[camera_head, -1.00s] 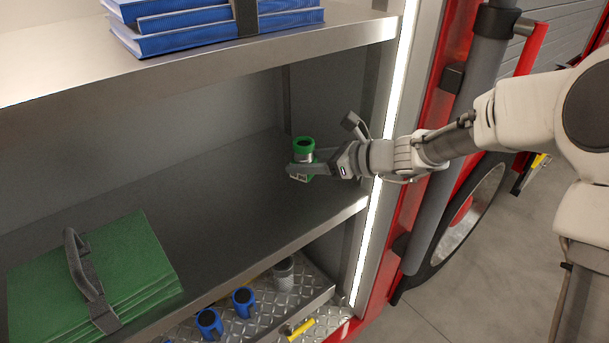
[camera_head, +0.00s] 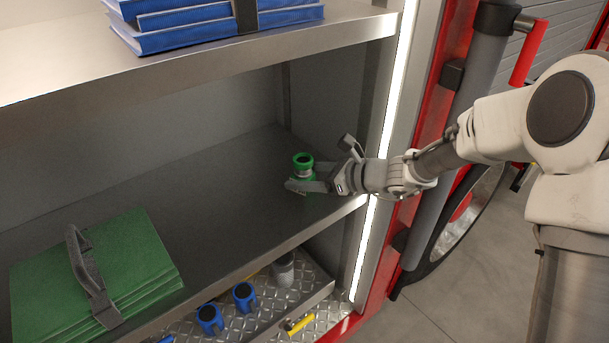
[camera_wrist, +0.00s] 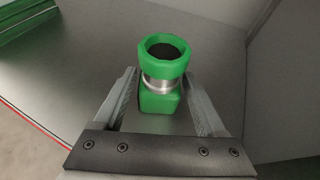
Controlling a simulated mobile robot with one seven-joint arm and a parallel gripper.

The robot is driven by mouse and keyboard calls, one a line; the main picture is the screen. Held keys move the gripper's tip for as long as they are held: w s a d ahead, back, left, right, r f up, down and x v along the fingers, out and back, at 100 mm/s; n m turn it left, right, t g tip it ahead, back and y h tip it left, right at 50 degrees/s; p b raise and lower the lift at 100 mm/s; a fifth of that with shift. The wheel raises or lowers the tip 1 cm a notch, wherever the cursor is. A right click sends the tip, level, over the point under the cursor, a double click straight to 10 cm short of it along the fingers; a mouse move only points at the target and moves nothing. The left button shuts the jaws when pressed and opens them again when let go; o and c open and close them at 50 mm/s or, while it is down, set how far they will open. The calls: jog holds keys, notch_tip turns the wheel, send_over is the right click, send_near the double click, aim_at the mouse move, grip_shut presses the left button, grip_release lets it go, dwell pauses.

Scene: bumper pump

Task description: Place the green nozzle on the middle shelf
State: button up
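The green nozzle (camera_head: 302,161), with a silver band and a dark opening on top, stands upright on the middle shelf (camera_head: 225,190) near its right end. In the wrist view the nozzle (camera_wrist: 162,75) is between the two fingers, with its lower green part between them. My gripper (camera_head: 308,178) reaches in from the right, low over the shelf. In the wrist view my gripper (camera_wrist: 163,95) looks open, with narrow gaps beside the nozzle. The near finger hides part of the nozzle's base in the head view.
Strapped green folders (camera_head: 95,275) lie at the left of the middle shelf. Blue folders (camera_head: 215,25) lie on the upper shelf (camera_head: 190,65). Below, blue nozzles (camera_head: 243,295) and a grey one (camera_head: 284,270) stand on a diamond-plate tray. The middle of the shelf is clear.

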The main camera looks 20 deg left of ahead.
aim_at(311, 175)
jog(key=shift+o, duration=0.7)
jog(key=shift+r, duration=0.25)
jog(key=v, duration=0.7)
jog(key=shift+d+b, duration=0.3)
jog(key=shift+b, duration=0.05)
